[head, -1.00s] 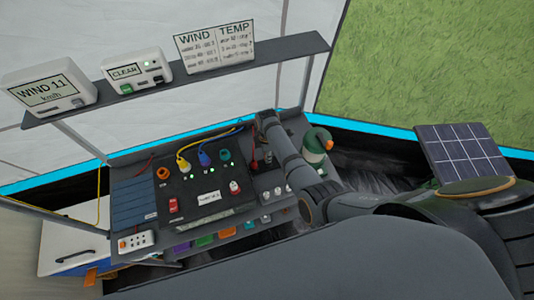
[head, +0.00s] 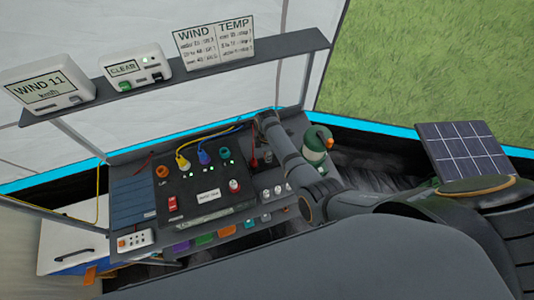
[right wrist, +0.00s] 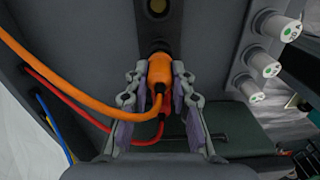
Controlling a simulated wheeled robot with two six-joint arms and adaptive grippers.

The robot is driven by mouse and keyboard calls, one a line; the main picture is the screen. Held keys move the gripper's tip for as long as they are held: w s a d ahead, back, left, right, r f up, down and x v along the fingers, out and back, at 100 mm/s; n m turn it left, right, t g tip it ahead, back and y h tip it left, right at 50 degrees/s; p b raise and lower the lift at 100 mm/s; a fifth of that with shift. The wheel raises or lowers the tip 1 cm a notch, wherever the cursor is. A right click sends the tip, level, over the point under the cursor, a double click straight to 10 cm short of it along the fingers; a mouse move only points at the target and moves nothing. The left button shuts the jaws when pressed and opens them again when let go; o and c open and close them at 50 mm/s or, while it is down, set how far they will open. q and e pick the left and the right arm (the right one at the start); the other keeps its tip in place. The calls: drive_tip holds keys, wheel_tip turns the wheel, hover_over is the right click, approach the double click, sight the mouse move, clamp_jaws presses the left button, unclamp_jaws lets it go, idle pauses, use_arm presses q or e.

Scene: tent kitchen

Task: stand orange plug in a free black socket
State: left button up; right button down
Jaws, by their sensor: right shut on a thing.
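In the right wrist view my right gripper (right wrist: 160,100) is shut on the orange plug (right wrist: 158,72), with its orange cable (right wrist: 70,68) running off to the upper left. I cannot tell whether the plug's end touches the surface there. In the head view my right arm hides the gripper and the orange plug. My left gripper is in neither view.
A red cable (right wrist: 70,100) passes beside the gripper. White knobs (right wrist: 272,22) stand at its right. In the head view the black panel (head: 190,190) carries an orange ring (head: 162,172), a yellow plug (head: 183,165), a blue plug (head: 204,158) and a teal ring (head: 225,154).

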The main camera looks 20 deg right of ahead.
drive_tip(key=shift+f+b, duration=0.5)
drive_tip(key=shift+f, duration=0.35)
drive_tip(key=c, duration=1.1)
unclamp_jaws()
drive_tip(key=shift+r, duration=0.1)
wheel_tip(320, 180, up, 12)
drive_tip(key=shift+f, duration=0.1)
